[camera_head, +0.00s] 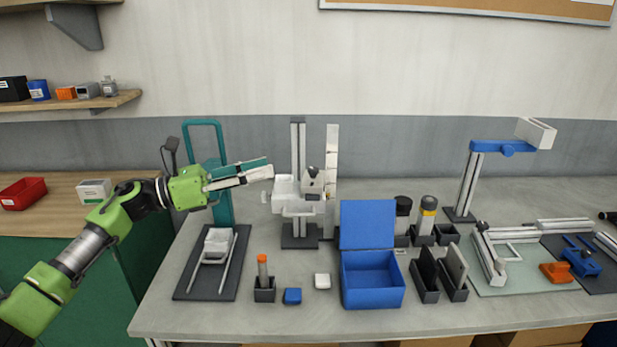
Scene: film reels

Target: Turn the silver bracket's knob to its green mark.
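A silver upright bracket (298,145) stands at the middle back of the table on a dark base. It bears a pale carriage (285,187) with a small dark knob (313,171) at its upper right. The green mark is too small to make out. My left gripper (270,172) reaches in from the left, level with the carriage. Its pale finger ends just left of the carriage's upper part; I cannot tell if it touches. A teal part lies along the finger, and the finger gap is unclear. My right gripper is not in view.
A teal frame (222,205) stands behind my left gripper. A pale upright strip (332,150) is right of the bracket. In front are an open blue box (373,296), an orange-topped holder (264,295) and a dark tray (188,286). A blue-armed stand (467,185) is at right.

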